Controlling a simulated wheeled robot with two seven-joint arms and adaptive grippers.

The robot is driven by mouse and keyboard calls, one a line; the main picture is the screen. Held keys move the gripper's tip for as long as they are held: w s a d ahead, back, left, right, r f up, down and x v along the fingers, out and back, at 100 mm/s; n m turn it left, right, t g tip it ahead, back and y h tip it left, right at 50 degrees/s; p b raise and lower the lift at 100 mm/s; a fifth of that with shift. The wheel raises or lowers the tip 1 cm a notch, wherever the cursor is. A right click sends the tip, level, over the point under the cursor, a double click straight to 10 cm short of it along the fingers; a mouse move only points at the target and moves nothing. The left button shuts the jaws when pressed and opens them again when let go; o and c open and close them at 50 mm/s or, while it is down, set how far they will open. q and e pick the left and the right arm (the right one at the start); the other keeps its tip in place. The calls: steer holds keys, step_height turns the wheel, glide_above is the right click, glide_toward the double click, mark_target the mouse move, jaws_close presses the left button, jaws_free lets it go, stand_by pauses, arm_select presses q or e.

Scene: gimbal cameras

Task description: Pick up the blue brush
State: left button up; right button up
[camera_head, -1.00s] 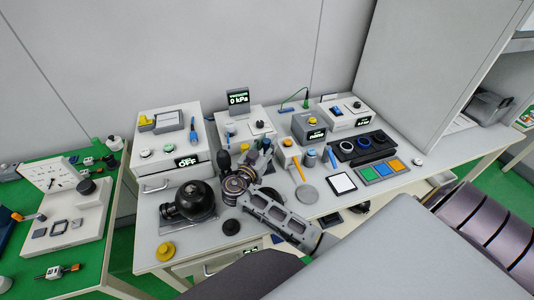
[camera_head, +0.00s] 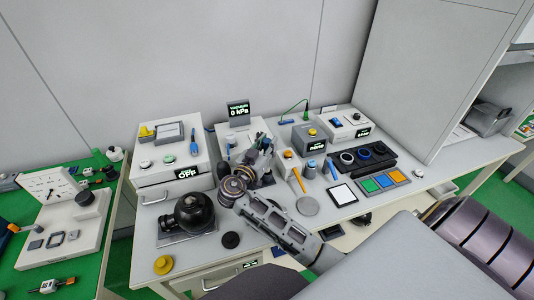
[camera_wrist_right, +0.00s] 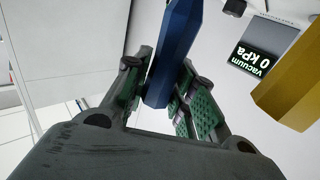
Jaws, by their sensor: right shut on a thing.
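My right gripper (camera_head: 260,148) is over the middle of the white table, in front of the vacuum display. In the right wrist view its green-padded fingers (camera_wrist_right: 168,92) are shut on a blue faceted handle, which I take as the blue brush (camera_wrist_right: 174,45). Its bristles are not visible there. In the head view the held piece is small and partly hidden by the fingers. My left gripper is not in view.
An orange handle (camera_head: 298,180) leans near a small white box; a yellow handle (camera_wrist_right: 294,88) is close beside the gripper. A black round device (camera_head: 193,214) stands at front left. The vacuum display (camera_head: 238,109) stands behind.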

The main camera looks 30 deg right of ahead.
steer(key=shift+r, duration=2.35)
